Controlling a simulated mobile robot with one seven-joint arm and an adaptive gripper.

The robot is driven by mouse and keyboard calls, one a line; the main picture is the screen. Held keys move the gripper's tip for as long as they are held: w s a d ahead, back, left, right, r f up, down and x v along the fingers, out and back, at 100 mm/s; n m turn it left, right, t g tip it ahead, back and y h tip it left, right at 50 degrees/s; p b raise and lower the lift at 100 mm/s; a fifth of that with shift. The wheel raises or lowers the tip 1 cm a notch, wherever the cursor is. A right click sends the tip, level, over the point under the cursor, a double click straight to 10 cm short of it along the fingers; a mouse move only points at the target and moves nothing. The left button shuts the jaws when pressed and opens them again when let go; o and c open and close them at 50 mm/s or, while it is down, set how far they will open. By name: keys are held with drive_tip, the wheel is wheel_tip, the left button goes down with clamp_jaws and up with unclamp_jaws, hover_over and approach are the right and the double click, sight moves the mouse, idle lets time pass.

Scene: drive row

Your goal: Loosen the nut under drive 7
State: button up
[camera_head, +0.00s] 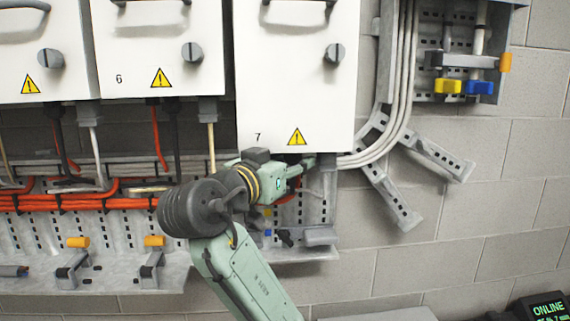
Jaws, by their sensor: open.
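Drive 7 (296,75) is a tall white cabinet with a "7" at its lower left, a yellow warning triangle and a grey rotary knob (334,54). My gripper (305,165) is open, close under the bottom edge of drive 7. It is at the end of my green arm, which comes up from the bottom of the picture. The nut under drive 7 cannot be made out; my gripper and wrist cover much of that area.
Drive 6 (140,79) stands to the left. Orange cables (90,203) run along the perforated tray (120,240) below. Grey conduits (395,95) curve down right of drive 7. Bracket arms (395,195) jut out there. The lower right wall is clear above an "ONLINE" display (548,308).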

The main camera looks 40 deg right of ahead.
drive_tip(key=v, duration=1.2)
drive_tip(key=w+d+f+t+h+b, duration=0.2)
drive_tip(key=d+f+t+h+b, duration=0.2)
drive_tip(key=f+h+b, duration=0.5)
drive_tip(key=shift+y, duration=0.4)
drive_tip(key=x, duration=0.3)
drive_tip(key=p+x, duration=0.1)
drive_tip(key=x, duration=0.2)
drive_tip(key=p+x, duration=0.1)
drive_tip(key=x, duration=0.2)
drive_tip(key=shift+s+d+r, duration=0.1)
drive_tip(key=shift+s+r, duration=0.05)
drive_tip(key=shift+s, duration=0.1)
drive_tip(key=shift+w+d+r, duration=0.25)
drive_tip(key=shift+d+r, duration=0.2)
drive_tip(key=shift+d, duration=0.05)
